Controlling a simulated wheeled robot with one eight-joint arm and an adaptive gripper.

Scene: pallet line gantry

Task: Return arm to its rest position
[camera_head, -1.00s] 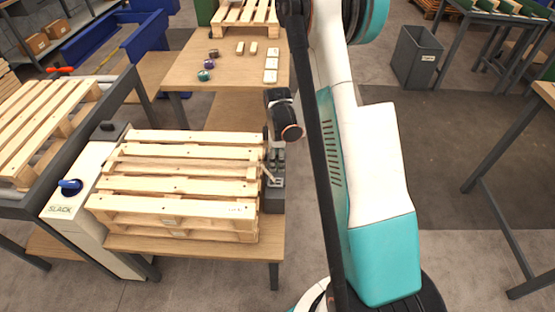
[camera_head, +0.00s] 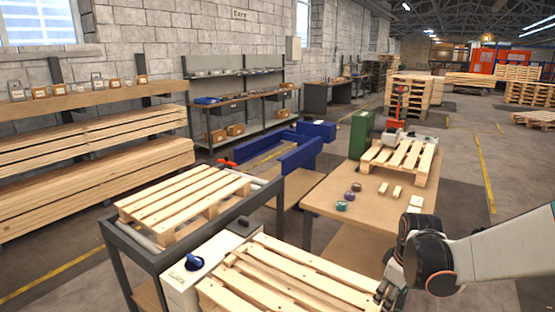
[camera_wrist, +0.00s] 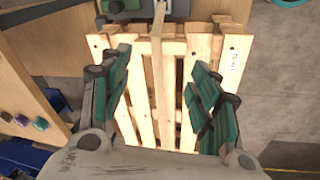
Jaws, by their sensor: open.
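My gripper (camera_wrist: 157,75) is open in the wrist view, its two green-padded fingers spread apart with nothing held between them. A wooden pallet (camera_wrist: 178,48) lies beyond the fingers; whether they touch it I cannot tell. In the head view my arm (camera_head: 505,252) comes in from the right. Its dark wrist is at the lower right, with the gripper (camera_head: 388,291) pointing down by the right edge of the near pallet (camera_head: 285,275). The fingertips are small and partly cut off there.
A second pallet (camera_head: 190,202) lies on the dark-framed conveyor at left. A wooden table (camera_head: 322,197) behind holds another pallet (camera_head: 402,160), small spools and light blocks. Blue barriers (camera_head: 300,158) and a green bin (camera_head: 360,134) stand behind. Open floor lies at right.

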